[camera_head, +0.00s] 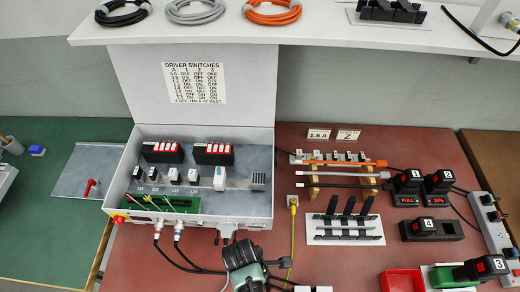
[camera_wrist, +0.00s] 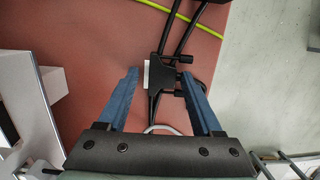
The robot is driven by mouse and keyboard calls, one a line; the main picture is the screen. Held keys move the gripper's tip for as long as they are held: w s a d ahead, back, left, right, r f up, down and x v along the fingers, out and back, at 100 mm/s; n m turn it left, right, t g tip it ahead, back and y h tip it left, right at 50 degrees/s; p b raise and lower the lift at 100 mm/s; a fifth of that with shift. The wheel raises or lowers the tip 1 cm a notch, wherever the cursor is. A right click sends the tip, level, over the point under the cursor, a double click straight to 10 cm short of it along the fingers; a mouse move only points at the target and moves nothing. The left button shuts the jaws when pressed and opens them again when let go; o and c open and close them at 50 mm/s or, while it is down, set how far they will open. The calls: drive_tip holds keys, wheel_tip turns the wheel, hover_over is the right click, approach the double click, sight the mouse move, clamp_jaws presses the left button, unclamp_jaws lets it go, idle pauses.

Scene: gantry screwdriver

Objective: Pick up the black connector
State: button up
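The black connector (camera_wrist: 170,74) shows in the wrist view as a dark block with small side screws and a pale front face. It lies between the blue fingers of my gripper (camera_wrist: 160,78), near their tips. The fingers are apart. A gap shows on the left of the connector; the right finger is very close to it, and I cannot tell whether they touch. Black cables run from it. In the head view my gripper (camera_head: 246,256) is low at the front middle, in front of the grey box, and hides part of the connector there.
The open grey control box (camera_head: 215,222) stands just behind my gripper, with cables leaving its front. A yellow-green cable (camera_head: 292,235) runs close by on the right. A white rack of black parts (camera_head: 344,239), a red bin (camera_head: 402,281) and battery packs (camera_head: 430,228) stand further right.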

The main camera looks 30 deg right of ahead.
clamp_jaws()
wheel_tip(320, 180, up, 9)
drive_tip(key=shift+f+b, duration=2.1)
drive_tip(key=shift+f, duration=2.25)
